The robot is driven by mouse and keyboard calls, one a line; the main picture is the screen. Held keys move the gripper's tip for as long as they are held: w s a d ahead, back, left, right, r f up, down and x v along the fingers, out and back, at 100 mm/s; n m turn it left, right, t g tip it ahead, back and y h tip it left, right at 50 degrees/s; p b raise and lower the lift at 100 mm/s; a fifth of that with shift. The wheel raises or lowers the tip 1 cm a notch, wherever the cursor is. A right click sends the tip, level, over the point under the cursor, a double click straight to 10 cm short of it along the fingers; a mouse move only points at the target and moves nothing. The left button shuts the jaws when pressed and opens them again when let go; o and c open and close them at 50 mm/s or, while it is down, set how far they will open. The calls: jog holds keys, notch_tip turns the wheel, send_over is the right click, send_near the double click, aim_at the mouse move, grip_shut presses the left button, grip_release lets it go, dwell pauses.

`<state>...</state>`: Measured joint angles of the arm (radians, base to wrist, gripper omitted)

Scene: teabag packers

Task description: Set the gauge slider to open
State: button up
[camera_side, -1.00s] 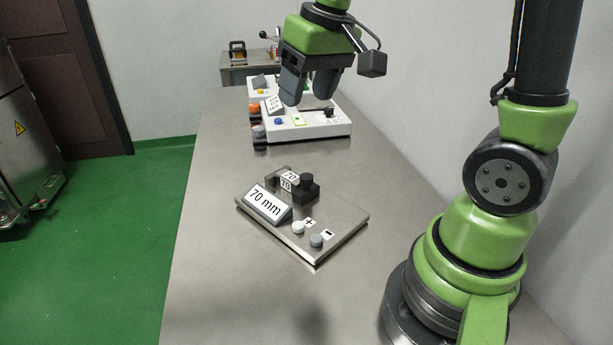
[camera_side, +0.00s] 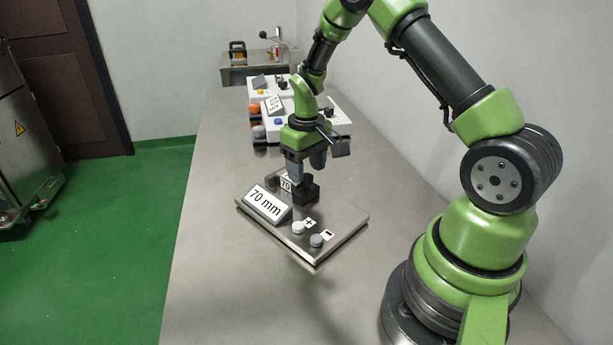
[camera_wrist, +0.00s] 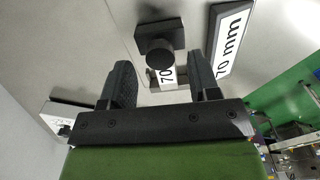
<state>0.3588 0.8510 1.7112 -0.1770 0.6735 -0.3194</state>
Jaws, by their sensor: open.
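The gauge is a flat metal plate (camera_side: 340,226) on the table with a tilted display (camera_side: 267,203) reading "70 mm". Its slider is a black block (camera_side: 307,194) with a round knob, beside a small white "70" label (camera_side: 286,184). In the wrist view the black knob (camera_wrist: 165,57) shows just beyond the fingertips, roughly between them. My gripper (camera_side: 306,172) is open, pointing down just above the slider, with its fingers partly hiding the knob in the side view. I cannot tell whether the fingers touch it.
A white button (camera_side: 298,228) marked + and a grey button (camera_side: 316,241) marked − sit at the plate's near end. A white control box (camera_side: 338,128) with coloured buttons stands behind. The table's left and front are clear.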

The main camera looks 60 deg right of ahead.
aim_at(318, 204)
jog(key=shift+f, duration=1.35)
grip_shut()
jog(key=shift+s+a, duration=0.2)
jog(key=shift+s, duration=0.65)
jog(key=shift+s+a, duration=0.15)
jog(key=shift+s, duration=0.7)
grip_release()
jog(key=shift+r, duration=0.1)
notch_tip(318, 204, up, 10)
